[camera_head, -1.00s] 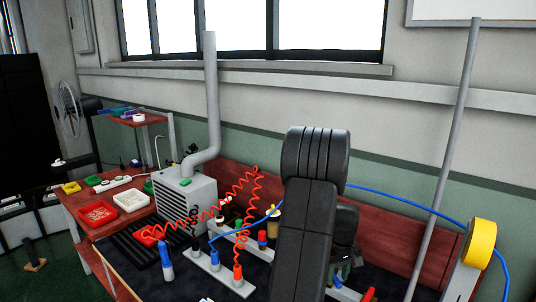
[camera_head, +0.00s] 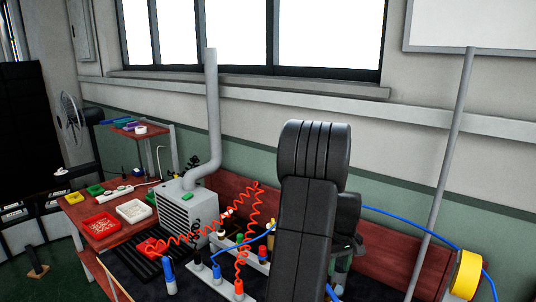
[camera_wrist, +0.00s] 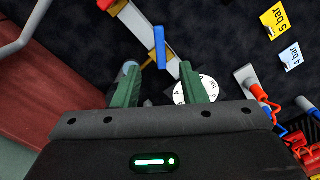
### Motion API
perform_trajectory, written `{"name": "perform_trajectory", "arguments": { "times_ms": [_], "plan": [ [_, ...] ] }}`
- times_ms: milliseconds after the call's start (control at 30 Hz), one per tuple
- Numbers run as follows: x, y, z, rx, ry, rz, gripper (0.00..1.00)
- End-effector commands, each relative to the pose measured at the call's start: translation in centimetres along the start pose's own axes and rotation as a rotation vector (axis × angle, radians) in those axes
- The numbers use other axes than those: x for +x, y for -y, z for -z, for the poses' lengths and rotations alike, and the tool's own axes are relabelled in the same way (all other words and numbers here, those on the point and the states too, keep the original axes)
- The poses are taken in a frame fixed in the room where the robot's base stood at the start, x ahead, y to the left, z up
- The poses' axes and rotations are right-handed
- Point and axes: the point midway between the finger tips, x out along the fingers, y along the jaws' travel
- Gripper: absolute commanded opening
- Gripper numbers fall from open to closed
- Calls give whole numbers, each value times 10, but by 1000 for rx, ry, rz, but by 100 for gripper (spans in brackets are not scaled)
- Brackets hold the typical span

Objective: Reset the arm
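My gripper (camera_wrist: 158,70) shows in the wrist view with its two green fingers apart and nothing between their tips. It points down over a dark work surface. A blue bar (camera_wrist: 160,48) and a silver rail (camera_wrist: 140,25) lie beyond the fingertips. A white dial (camera_wrist: 198,90) shows partly behind the right finger.
A grey box with a pipe (camera_head: 185,215) stands on the red bench, with trays (camera_head: 101,226) to its left. Coiled red hoses (camera_head: 244,215) and a blue hose (camera_head: 410,220) run near my arm. A yellow reel (camera_head: 466,275) is at right. Tags reading "5 bar" (camera_wrist: 274,21) and "4 bar" (camera_wrist: 290,57) lie on the surface.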

Motion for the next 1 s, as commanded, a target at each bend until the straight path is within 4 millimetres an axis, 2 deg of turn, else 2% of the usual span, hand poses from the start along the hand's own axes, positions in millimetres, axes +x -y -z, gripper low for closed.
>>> {"name": "perform_trajectory", "arguments": {
  "times_ms": [33,733,800,1000],
  "plan": [
    [16,0,0,0,1,1,38],
    [125,0,0,0,1,1,38],
    [116,3,0,48,0,0,38],
    [116,11,-2,144,-1,0,38]
  ]
}}
